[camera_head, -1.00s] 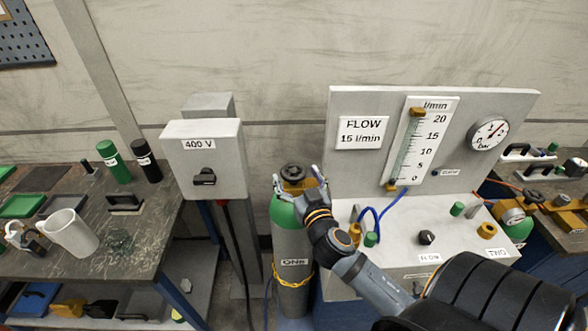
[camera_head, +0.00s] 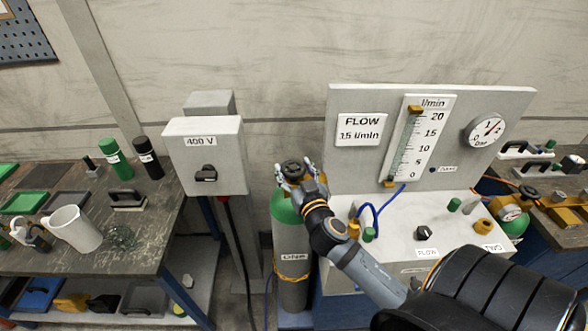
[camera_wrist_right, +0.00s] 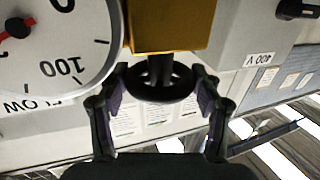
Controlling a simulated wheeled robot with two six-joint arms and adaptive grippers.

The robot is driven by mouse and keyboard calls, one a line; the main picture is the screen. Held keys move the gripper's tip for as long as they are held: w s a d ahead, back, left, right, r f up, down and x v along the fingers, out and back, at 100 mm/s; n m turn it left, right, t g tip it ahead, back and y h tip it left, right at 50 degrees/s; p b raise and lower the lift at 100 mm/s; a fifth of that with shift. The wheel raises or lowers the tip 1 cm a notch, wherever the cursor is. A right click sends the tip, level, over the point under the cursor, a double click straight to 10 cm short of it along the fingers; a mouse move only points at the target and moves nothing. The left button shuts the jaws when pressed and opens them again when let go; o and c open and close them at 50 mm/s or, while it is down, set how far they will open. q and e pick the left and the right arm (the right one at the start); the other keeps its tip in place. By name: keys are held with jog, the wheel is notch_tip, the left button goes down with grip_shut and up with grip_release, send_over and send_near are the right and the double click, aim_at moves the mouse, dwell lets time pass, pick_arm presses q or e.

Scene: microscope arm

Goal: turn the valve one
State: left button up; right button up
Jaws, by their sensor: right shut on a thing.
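The gas cylinder (camera_head: 290,240) labelled ONE is grey with a green shoulder and stands between the switch box and the flow panel. Its valve one is a dark round handwheel (camera_head: 292,166) on top. In the right wrist view the handwheel (camera_wrist_right: 160,84) sits on a stem below a brass block (camera_wrist_right: 170,25). My right gripper (camera_head: 297,175) has its fingers on either side of the handwheel and is shut on it. In the wrist view the gripper (camera_wrist_right: 160,95) spans the wheel's rim. My left gripper is not in view.
A 400 V switch box (camera_head: 205,155) stands close to the left of the cylinder. The flow panel (camera_head: 440,140) with its gauge is at the right. A pressure dial (camera_wrist_right: 50,45) is close beside the valve. A yellow chain (camera_head: 291,278) crosses the cylinder.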

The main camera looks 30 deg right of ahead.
jog(key=shift+n+y, duration=0.4)
jog(key=shift+r+n+y, duration=0.1)
jog(key=shift+n+y, duration=0.4)
jog(key=shift+y, duration=0.3)
jog(key=n+y+p, duration=0.1)
jog(key=y, duration=0.2)
jog(key=shift+d+n+t+p, duration=0.1)
jog(key=shift+n+t+p, duration=0.2)
jog(key=shift+n, duration=0.1)
jog(key=shift+n+y, duration=0.5)
jog(key=shift+y, duration=0.4)
jog(key=shift+n+y, duration=0.4)
jog(key=shift+y, duration=0.5)
jog(key=o, duration=1.2)
jog(key=shift+c, duration=0.2)
